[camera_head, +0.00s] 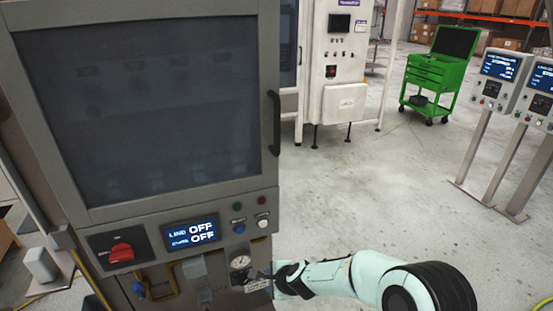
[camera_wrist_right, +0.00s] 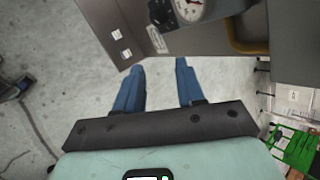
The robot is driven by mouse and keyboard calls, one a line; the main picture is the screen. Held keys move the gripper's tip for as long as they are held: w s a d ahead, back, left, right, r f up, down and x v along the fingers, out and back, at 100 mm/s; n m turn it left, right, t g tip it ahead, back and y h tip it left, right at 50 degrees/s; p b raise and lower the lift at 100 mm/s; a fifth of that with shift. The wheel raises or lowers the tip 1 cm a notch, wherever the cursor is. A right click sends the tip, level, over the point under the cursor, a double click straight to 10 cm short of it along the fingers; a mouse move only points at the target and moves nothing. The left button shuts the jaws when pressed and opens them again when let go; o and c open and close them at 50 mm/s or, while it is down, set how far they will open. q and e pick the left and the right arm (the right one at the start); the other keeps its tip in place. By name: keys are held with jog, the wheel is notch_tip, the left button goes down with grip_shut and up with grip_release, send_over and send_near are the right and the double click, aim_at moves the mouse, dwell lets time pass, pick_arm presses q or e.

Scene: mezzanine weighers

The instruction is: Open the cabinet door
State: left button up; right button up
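The grey cabinet (camera_head: 150,196) fills the left of the head view. Its door has a large dark window (camera_head: 150,100) and looks shut. A black vertical bar handle (camera_head: 273,123) is on the door's right edge. My right gripper (camera_wrist_right: 158,75) is open, with two blue fingers apart and nothing between them. In the head view its arm comes in from the lower right, and it is well below the handle, by the cabinet's lower right edge. The fingers are mostly hidden in that view. My left gripper is not in view.
Below the door are a red rotary switch (camera_head: 121,252), a display (camera_head: 191,232) reading OFF and a pressure gauge (camera_head: 240,262) near my right gripper. A white machine (camera_head: 345,60), a green tool cart (camera_head: 440,72) and display posts (camera_head: 478,140) stand behind. Floor right of the cabinet is clear.

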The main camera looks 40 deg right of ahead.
jog(key=w+d+r+m+t+h, duration=0.1)
jog(key=d+r+m+t, duration=0.15)
jog(key=r, duration=0.65)
jog(key=d+r+m+t, duration=0.1)
jog(key=r+m+t, duration=0.15)
jog(key=r, duration=0.65)
jog(key=m+t+h+p, duration=0.1)
jog(key=m+t, duration=0.4)
jog(key=m, duration=0.4)
send_near(279, 130)
jog(key=w, duration=0.6)
jog(key=w+d, duration=0.1)
jog(key=w, duration=0.2)
jog(key=shift+w+d, duration=0.1)
jog(key=shift+w, duration=0.05)
jog(key=shift+w+f, duration=0.1)
jog(key=shift+w, duration=0.65)
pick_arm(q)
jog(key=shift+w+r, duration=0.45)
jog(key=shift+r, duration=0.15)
pick_arm(e)
jog(key=shift+d, duration=0.1)
grip_shut()
